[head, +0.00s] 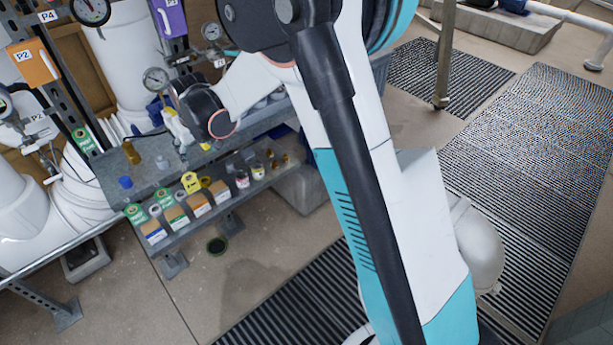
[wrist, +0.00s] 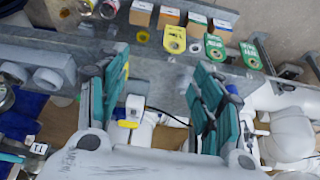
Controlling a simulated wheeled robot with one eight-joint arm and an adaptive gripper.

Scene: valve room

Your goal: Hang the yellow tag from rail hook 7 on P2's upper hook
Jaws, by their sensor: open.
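The yellow tag (wrist: 175,38) hangs at the shelf's front rail in the wrist view, between green tags and coloured boxes. It also shows in the head view (head: 190,182), low and left of centre. My gripper (wrist: 160,62) is open, with nothing between its teal fingers; the tag lies beyond the fingertips, apart from them. In the head view my wrist hides most of the gripper. An orange plate marked P2 (head: 33,62) is at the upper left, with a second P2 label (head: 39,118) below it. I cannot make out P2's upper hook or the rail hook numbers.
Green tags (wrist: 214,46) hang close beside the yellow tag. Small boxes (head: 199,204) and bottles line the lower shelf. The grey upper shelf (head: 115,172) bears loose fittings. Pressure gauges (head: 156,79) and white pipes crowd the back left.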

